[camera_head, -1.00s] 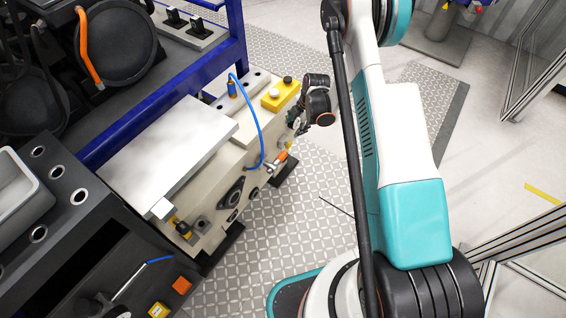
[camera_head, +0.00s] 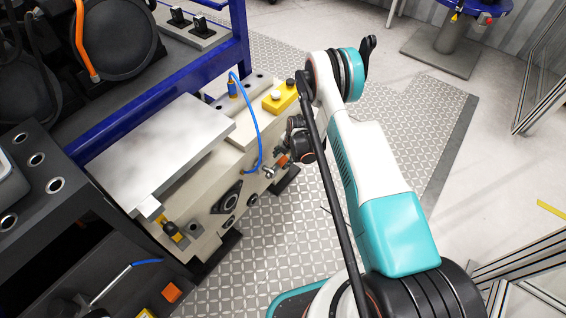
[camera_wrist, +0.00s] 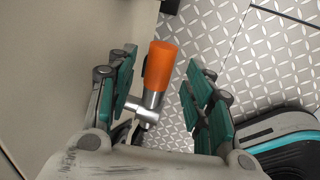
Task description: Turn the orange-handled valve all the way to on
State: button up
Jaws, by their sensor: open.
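The orange-handled valve (camera_wrist: 160,66) shows in the wrist view as an orange grip on a silver metal stem. The handle points up in the picture, beside the beige side of the drive unit. My gripper (camera_wrist: 158,85) is open, with one green-padded finger to the left of the handle and the other to the right. Both fingers look apart from the handle. In the head view the valve's orange handle (camera_head: 282,160) is a small patch at the unit's right side, partly hidden by my wrist. My fingertips are hidden there.
The beige drive unit (camera_head: 200,203) carries a blue hose (camera_head: 258,120) and a yellow button box (camera_head: 280,98). A blue frame (camera_head: 160,100) stands behind it. The patterned floor (camera_head: 290,230) to the unit's right is clear apart from my base.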

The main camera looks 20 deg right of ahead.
jog(key=shift+b+x, duration=0.35)
jog(key=shift+x, duration=1.1)
grip_shut()
jog(key=shift+d, duration=0.1)
